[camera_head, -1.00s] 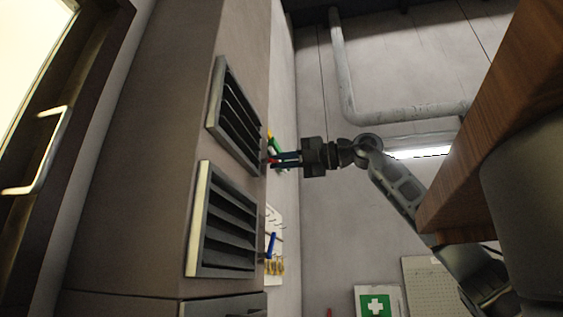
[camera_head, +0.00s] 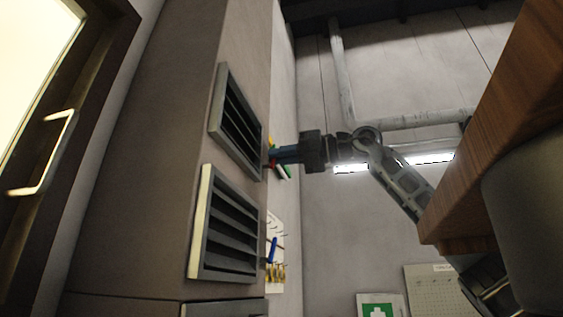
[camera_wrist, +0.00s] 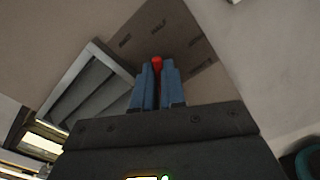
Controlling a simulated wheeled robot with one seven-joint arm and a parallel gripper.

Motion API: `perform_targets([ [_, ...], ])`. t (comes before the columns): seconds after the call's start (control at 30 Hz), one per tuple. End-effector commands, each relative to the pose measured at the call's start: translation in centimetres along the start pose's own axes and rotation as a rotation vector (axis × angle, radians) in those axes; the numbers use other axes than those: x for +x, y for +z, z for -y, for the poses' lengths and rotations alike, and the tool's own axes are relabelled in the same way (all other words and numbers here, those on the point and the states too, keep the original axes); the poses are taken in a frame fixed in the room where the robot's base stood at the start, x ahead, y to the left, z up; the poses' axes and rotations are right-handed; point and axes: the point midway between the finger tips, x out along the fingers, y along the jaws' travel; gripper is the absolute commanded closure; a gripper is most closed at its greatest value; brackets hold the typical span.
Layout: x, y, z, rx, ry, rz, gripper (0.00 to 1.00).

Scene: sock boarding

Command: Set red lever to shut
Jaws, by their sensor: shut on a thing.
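The red lever (camera_wrist: 157,63) shows in the wrist view as a small red tip between the two blue fingers of my gripper (camera_wrist: 156,72). My gripper is shut on it, and the fingers hide most of the lever. Dark printed labels stand on the brown panel (camera_wrist: 172,28) around it; one seems to read HALF, the others are too blurred to read. The lever's setting cannot be told.
Two slatted vents, an upper one (camera_head: 236,122) and a lower one (camera_head: 226,228), are on the wall left of my gripper. A blue handle (camera_head: 273,249) and a white board with hooks are below it. A wooden edge (camera_head: 490,130) is at the right.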

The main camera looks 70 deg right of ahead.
Motion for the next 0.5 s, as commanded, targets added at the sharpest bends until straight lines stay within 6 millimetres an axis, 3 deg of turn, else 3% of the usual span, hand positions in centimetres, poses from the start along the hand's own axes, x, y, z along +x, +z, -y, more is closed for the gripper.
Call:
perform_targets([
  [0.5,0.0,-0.4,-1.6,-0.409,-0.002,-0.001,1.0],
])
